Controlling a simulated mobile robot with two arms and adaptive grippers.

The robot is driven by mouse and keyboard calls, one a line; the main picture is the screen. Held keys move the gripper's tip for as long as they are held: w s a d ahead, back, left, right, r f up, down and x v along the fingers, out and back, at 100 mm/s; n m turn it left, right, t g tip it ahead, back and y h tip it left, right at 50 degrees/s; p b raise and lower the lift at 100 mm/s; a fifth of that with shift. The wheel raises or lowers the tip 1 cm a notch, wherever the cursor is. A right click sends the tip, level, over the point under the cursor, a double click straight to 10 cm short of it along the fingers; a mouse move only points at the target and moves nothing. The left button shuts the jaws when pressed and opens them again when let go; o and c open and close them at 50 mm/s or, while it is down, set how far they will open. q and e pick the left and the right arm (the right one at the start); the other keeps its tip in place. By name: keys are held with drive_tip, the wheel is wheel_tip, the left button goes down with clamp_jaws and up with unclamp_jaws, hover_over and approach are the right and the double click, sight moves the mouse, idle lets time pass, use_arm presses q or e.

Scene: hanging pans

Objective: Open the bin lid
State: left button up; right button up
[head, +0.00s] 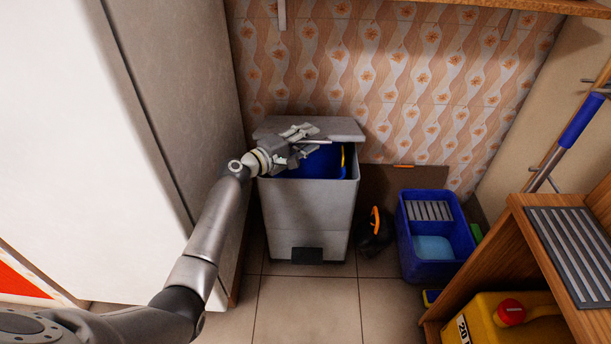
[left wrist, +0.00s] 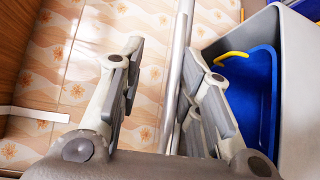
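The bin (head: 308,213) is a light grey upright box with a dark pedal, against the back wall. Its grey lid (head: 345,129) is raised and leans back, and a blue inner bucket (head: 325,163) shows in the opening. My left gripper (head: 310,135) is over the left side of the opening, at the lid. In the left wrist view its fingers (left wrist: 168,55) are spread, one on each side of the lid, which shows edge-on (left wrist: 178,75). The right finger is close to the lid; the left stands apart from it. The blue bucket (left wrist: 259,105) is on the right there. My right gripper is out of view.
A tall white cabinet (head: 185,90) stands close on the left. A black object with an orange part (head: 374,235) and a blue crate (head: 432,265) are right of the bin. A wooden shelf (head: 530,255) with a yellow canister (head: 505,322) is at right. The tiled floor in front is clear.

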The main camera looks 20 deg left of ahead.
use_arm(q)
wheel_tip(320, 180, down, 8)
drive_tip(key=s+b, duration=0.2)
drive_tip(key=b, duration=0.5)
drive_tip(key=shift+s+d+r+m+t+b, duration=0.2)
drive_tip(key=shift+s+d+m+t+b, duration=0.2)
drive_tip(key=shift+s+a, duration=0.1)
drive_tip(key=p+v, duration=0.1)
drive_tip(key=v, duration=0.7)
idle(0.4)
drive_tip(key=shift+s+a+f, duration=0.1)
drive_tip(key=shift+a+f, duration=0.05)
drive_tip(key=shift+f, duration=0.05)
